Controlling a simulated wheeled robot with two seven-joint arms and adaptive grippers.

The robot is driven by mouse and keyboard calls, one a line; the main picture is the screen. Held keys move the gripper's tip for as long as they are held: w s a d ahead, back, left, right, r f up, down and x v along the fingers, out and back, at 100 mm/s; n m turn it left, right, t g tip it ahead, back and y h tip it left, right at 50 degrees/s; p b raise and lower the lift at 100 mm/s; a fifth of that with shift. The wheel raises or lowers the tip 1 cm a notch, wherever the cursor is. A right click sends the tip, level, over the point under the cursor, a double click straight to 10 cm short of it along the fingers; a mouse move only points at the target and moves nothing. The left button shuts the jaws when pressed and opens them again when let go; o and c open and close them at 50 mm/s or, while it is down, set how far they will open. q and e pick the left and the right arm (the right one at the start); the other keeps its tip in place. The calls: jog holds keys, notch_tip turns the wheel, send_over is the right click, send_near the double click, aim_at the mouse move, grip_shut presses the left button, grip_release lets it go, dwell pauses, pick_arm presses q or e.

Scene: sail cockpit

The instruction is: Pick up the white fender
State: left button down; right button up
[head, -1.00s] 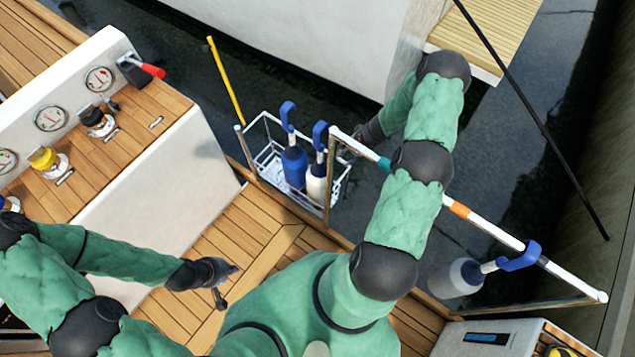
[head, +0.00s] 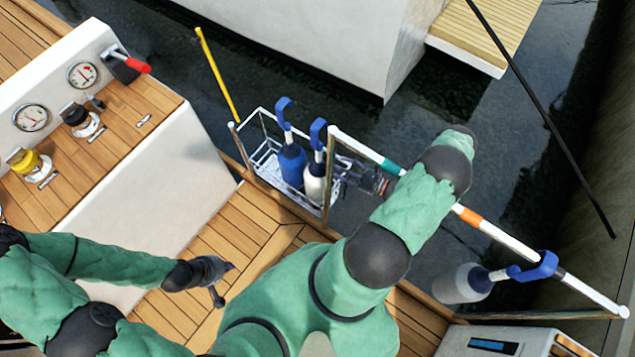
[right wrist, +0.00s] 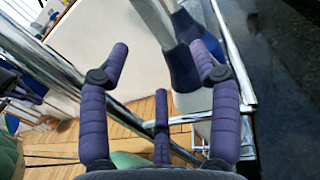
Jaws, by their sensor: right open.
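The white fender (head: 314,188) stands in a white wire basket (head: 262,165) on the rail, with a blue top and blue hook above it. A blue fender (head: 292,165) stands to its left in the same basket. My right gripper (head: 350,172) is open just right of the white fender, partly behind the rail. In the right wrist view its spread fingers (right wrist: 160,75) have a pale shape with a blue end (right wrist: 185,68) beyond and between them; contact is not visible. My left gripper (head: 222,282) hangs over the teak deck, its fingers apart and empty.
A white rail (head: 500,237) with coloured bands runs beside my right arm. Another pale fender (head: 462,284) hangs from it at lower right. A yellow pole (head: 217,75) rises behind the basket. A white console (head: 165,175) stands left; dark water lies beyond.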

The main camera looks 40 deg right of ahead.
aim_at(318, 162)
jog(key=x, duration=0.4)
jog(key=shift+w+a+b, duration=0.15)
jog(key=shift+b, duration=0.2)
jog(key=shift+r+b+x, duration=0.2)
jog(key=shift+b+x, duration=0.25)
jog(key=shift+x, duration=0.9)
jog(key=shift+r+b+x, duration=0.15)
jog(key=shift+b+x, duration=0.3)
jog(key=shift+x, duration=0.9)
grip_shut()
